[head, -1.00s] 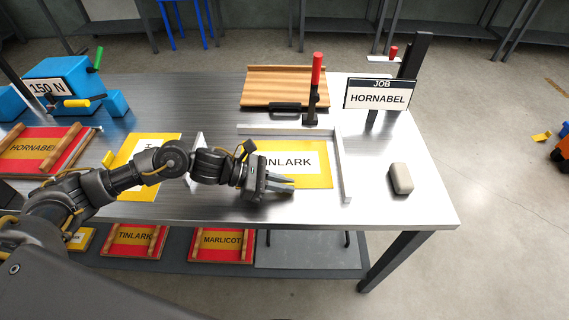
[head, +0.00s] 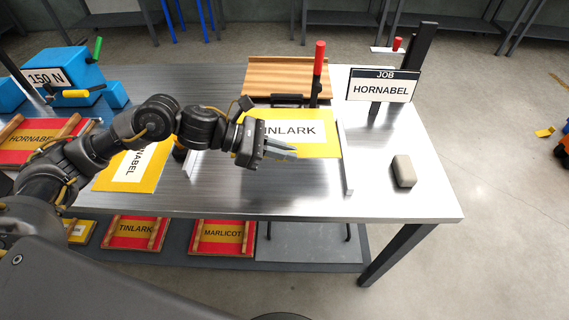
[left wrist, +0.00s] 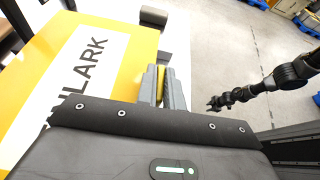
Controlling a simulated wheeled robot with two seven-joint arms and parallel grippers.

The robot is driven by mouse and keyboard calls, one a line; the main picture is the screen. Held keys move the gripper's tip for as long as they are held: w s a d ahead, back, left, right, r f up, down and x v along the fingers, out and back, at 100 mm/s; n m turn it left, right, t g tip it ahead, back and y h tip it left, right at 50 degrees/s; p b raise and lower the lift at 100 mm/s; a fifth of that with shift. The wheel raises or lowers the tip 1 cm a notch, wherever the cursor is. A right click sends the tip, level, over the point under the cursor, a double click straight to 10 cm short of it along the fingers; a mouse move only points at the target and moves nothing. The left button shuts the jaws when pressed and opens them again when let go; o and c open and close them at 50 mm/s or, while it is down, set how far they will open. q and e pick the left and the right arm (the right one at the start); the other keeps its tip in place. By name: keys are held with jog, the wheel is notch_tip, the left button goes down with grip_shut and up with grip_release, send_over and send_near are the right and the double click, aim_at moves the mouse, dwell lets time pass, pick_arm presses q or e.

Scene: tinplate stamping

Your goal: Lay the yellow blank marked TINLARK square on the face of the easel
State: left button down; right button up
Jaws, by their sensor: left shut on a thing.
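The yellow blank marked TINLARK (head: 318,148) is over the middle of the bench, its white label facing up. My left gripper (head: 290,151) is shut on its near edge; the fingers and blank also show in the left wrist view (left wrist: 110,45). The blank looks raised off the bench and hides part of the metal fence. A wooden board with a ledge (head: 285,75), which looks like the easel, stands behind it at the back edge; its face is bare. A dark arm, apparently my right, shows in the left wrist view, its gripper (left wrist: 220,103) too small to read.
A red-handled clamp (head: 319,62) stands between blank and board. The fence's right leg (head: 347,172) is beside the blank. A HORNABEL job sign (head: 381,89) and a grey-beige block (head: 403,171) are at right. Another yellow blank (head: 130,172) lies left. The bench front is clear.

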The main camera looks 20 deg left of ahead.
pick_arm(q)
jog(key=shift+r, duration=0.5)
pick_arm(e)
jog(key=shift+d, duration=0.35)
